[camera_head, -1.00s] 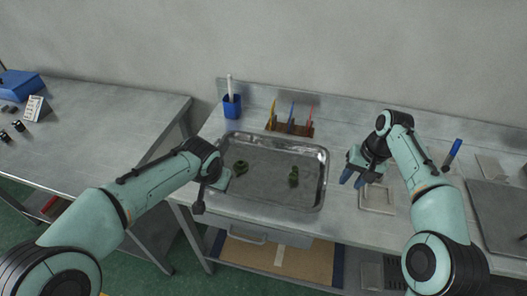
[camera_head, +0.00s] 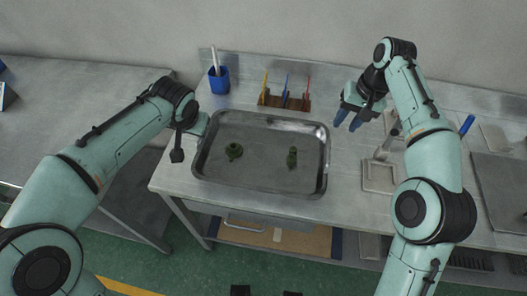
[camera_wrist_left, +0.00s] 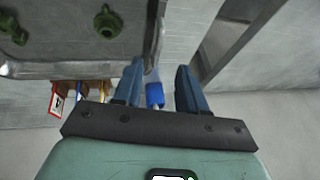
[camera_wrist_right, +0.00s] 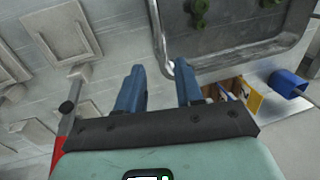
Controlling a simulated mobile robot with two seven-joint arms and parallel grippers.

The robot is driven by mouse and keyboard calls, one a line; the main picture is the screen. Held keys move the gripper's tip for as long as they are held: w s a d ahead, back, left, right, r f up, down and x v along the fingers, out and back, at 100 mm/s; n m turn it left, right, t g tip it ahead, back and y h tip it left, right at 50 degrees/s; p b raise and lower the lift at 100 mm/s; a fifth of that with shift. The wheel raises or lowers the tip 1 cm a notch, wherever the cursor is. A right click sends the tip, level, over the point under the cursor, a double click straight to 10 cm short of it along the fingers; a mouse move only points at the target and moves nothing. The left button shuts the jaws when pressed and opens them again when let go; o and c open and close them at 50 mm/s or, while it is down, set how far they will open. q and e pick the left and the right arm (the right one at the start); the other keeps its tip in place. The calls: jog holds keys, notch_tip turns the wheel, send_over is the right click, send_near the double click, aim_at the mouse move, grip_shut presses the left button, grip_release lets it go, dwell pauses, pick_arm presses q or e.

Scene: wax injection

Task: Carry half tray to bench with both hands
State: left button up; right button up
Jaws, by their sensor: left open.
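The metal tray (camera_head: 262,188) lies flat on the steel bench with two small green parts in it, a left one (camera_head: 234,151) and a right one (camera_head: 292,157). My left gripper (camera_wrist_left: 160,85) is open and empty near the tray's left rim; its fingers are largely hidden in the head view. The tray's rim (camera_wrist_left: 75,69) shows beside it in the left wrist view. My right gripper (camera_head: 348,121) is open, just outside the tray's upper right corner, apart from the rim. In the right wrist view the tray (camera_wrist_right: 235,60) is just beyond its fingers.
A blue cup (camera_head: 219,80) with a white stick and a wooden holder (camera_head: 284,102) with coloured tools stand behind the tray. Pale square frames (camera_head: 379,177) and a blue-handled tool (camera_head: 467,125) lie to the right. Another steel table (camera_head: 75,110) stands at the left.

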aim_at(198, 140)
pick_arm(q)
jog(key=x, duration=1.2)
jog(key=shift+a, duration=0.1)
pick_arm(e)
jog(key=f, duration=0.4)
jog(key=a+f, duration=0.1)
jog(key=f, duration=0.3)
jog(key=a+f, duration=0.1)
jog(key=f, duration=0.3)
jog(key=shift+w+a, duration=0.15)
pick_arm(q)
grip_shut()
pick_arm(e)
grip_shut()
jog(key=shift+r, duration=0.1)
